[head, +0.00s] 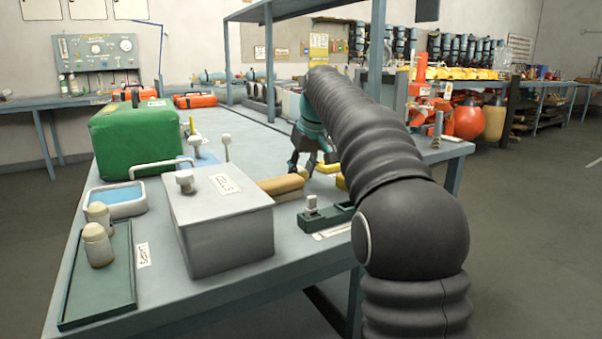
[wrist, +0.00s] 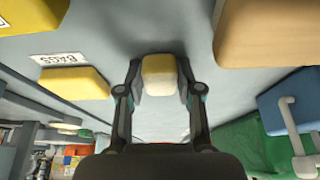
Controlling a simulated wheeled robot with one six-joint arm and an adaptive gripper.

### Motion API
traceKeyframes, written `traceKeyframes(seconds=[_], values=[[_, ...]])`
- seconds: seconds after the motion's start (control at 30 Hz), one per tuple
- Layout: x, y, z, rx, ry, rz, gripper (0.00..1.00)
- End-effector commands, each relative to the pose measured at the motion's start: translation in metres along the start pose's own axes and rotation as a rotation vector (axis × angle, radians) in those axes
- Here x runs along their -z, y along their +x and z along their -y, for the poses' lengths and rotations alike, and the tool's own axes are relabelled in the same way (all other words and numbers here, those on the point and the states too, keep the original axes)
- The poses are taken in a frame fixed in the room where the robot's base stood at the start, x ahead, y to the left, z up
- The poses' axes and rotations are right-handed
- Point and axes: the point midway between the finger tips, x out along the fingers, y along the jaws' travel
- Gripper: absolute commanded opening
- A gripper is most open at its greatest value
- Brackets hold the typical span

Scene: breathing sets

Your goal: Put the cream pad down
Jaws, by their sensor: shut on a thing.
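My gripper (wrist: 160,68) is shut on a small cream pad (wrist: 161,78), yellowish at one end, with a finger on each side of it. The grey table top shows around the pad; I cannot tell whether the pad touches it. In the head view my gripper (head: 306,168) is low over the table, behind the tan block (head: 282,186), partly hidden by my arm. I cannot make out the held pad there.
Yellow pads (wrist: 75,82) lie beside a "PADS" label (wrist: 62,59). A large grey box (head: 222,220), a green case (head: 137,137) and a dark green holder (head: 327,217) stand on the table (head: 290,262). A shelf post (head: 270,62) rises behind my gripper.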

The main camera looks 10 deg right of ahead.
Motion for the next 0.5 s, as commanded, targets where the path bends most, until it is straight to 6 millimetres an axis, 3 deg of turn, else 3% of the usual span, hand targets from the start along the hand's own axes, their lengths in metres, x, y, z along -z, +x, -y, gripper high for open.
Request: traceKeyframes(seconds=[0.33,0.37,0.43,0.5], values=[[-0.0013,0.0026,0.0002,0.000,0.000,0.000,0.07],[-0.0009,0.0018,0.0002,0.000,0.000,0.000,0.43],[-0.0008,0.0016,0.0002,0.000,0.000,0.000,0.60],[-0.0008,0.0015,0.0002,0.000,0.000,0.000,0.60]])
